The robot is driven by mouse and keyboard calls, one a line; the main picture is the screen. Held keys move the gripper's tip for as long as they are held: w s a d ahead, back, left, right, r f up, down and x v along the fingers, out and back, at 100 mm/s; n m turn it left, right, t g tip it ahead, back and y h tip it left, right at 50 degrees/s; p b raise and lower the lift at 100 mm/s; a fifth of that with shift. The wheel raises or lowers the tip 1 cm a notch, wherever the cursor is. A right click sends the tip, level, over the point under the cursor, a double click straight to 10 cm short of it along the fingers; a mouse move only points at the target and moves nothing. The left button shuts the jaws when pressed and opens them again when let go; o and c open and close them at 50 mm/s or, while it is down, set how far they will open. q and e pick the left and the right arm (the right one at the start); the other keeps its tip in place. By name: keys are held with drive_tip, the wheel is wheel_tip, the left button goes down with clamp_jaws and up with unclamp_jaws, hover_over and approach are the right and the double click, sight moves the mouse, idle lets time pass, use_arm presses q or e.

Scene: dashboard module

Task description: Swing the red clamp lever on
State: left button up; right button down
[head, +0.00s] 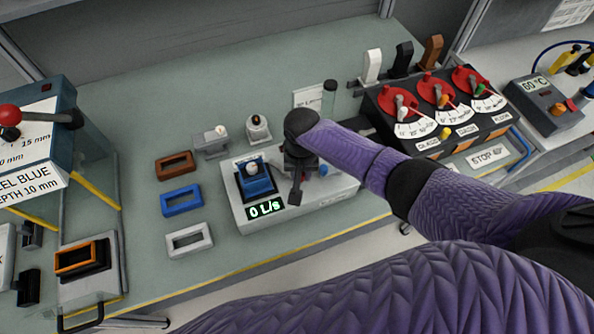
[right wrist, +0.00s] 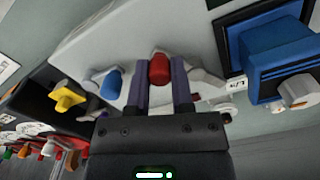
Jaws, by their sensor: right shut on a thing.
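The red clamp lever (right wrist: 159,68) shows in the right wrist view as a rounded red end between my right gripper's two fingers. My right gripper (right wrist: 160,84) is shut on it. In the head view my right gripper (head: 297,172) reaches down over the middle of the white test unit (head: 340,192), and its dark body hides the lever. Next to it on the unit sits a blue block (head: 256,184), which also shows at the right of the wrist view (right wrist: 270,55). The unit's display (head: 265,208) reads 0 L/s. My left gripper is not in view.
Brown (head: 175,165), blue (head: 181,200) and white (head: 189,239) frames lie left of the unit. Two small grey fixtures stand behind it. A dark box with red dials (head: 440,105) stands to the right. The back left bench surface is clear.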

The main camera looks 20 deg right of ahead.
drive_tip(key=n, duration=0.1)
drive_tip(key=w+n, duration=0.1)
drive_tip(key=n, duration=0.1)
drive_tip(key=shift+d, duration=0.4)
drive_tip(key=n, duration=0.2)
drive_tip(key=shift+w+d+n, duration=0.3)
drive_tip(key=shift+w, duration=0.1)
drive_tip(key=n, duration=0.1)
drive_tip(key=w+n+b, duration=0.1)
drive_tip(key=n, duration=0.1)
drive_tip(key=shift+w+d, duration=0.1)
drive_tip(key=shift+d, duration=0.1)
drive_tip(key=shift+w+n+b, duration=0.25)
drive_tip(key=shift+n+b, duration=0.1)
drive_tip(key=shift+n, duration=0.35)
drive_tip(key=shift+w+n+b, duration=0.25)
drive_tip(key=shift+n+b, duration=0.05)
drive_tip(key=shift+n, duration=0.4)
